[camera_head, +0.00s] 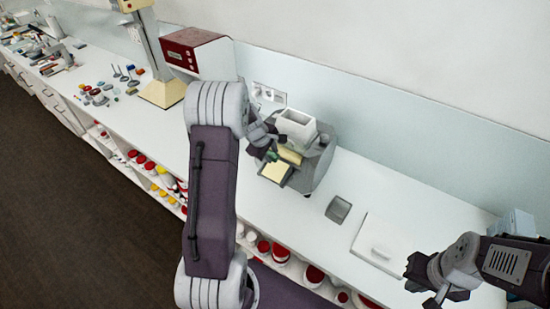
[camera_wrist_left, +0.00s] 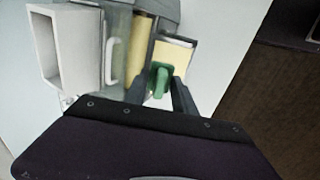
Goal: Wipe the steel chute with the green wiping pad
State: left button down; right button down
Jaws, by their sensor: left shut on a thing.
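The green wiping pad (camera_head: 272,156) is held in my left gripper (camera_head: 266,150), which is shut on it. In the left wrist view the green pad (camera_wrist_left: 160,80) sits between the two dark fingers of my left gripper (camera_wrist_left: 162,92). The steel chute (camera_head: 275,173) slopes out from the front of the mill, with a cream-yellow layer on its face. The chute (camera_wrist_left: 176,54) also shows in the left wrist view, just behind the pad. Whether the pad touches it I cannot tell. My right gripper (camera_head: 420,285) is open and empty at lower right.
The grey mill (camera_head: 322,160) with its white hopper (camera_head: 297,125) and cream roller (camera_head: 290,155) stands on the white counter. A red-and-white machine (camera_head: 196,54) stands behind my left arm.

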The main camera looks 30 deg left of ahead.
pick_arm(q)
jog(key=shift+w+a+f, duration=0.1)
jog(key=shift+w+f, duration=0.05)
jog(key=shift+f, duration=0.35)
jog(key=b, duration=0.4)
send_over(273, 175)
jog(key=w, duration=0.2)
notch_tip(273, 175, down, 6)
jog(key=shift+f, duration=0.1)
jog(key=s+f+b, duration=0.1)
jog(key=b, duration=0.1)
jog(key=s+f+b, duration=0.1)
jog(key=s+b, duration=0.1)
jog(key=shift+a+f+b, duration=0.1)
jog(key=shift+a+b, duration=0.1)
jog(key=shift+b, duration=0.1)
jog(key=shift+s, duration=0.35)
jog(key=shift+s+r, duration=0.1)
jog(key=shift+r, duration=0.1)
jog(key=shift+f, duration=0.1)
jog(key=shift+w+f+b, duration=0.25)
jog(key=shift+f+b, duration=0.1)
jog(key=shift+f, duration=0.05)
